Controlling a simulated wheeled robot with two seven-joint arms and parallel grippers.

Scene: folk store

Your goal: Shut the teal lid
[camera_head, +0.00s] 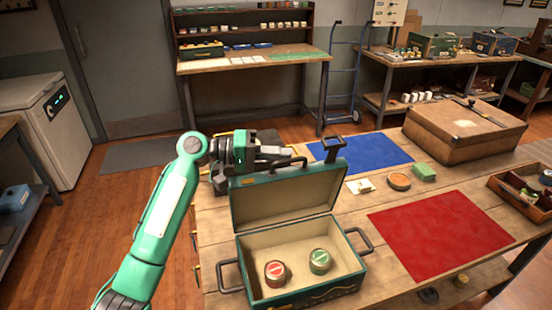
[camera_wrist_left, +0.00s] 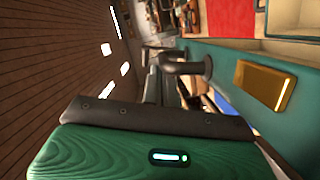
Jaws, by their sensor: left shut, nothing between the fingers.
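The teal box (camera_head: 240,255) stands on the wooden table with its lid (camera_head: 288,196) raised, inner face toward me. Two round tins, one red (camera_head: 275,273) and one green (camera_head: 320,262), sit inside. My left gripper (camera_head: 297,163) is shut and empty at the raised lid's top edge, on the far side; I cannot tell whether it touches. My right gripper is out of view.
A blue mat (camera_head: 375,153) and a red mat (camera_head: 440,232) lie right of the box. A brown case (camera_head: 462,135) stands at the back right.

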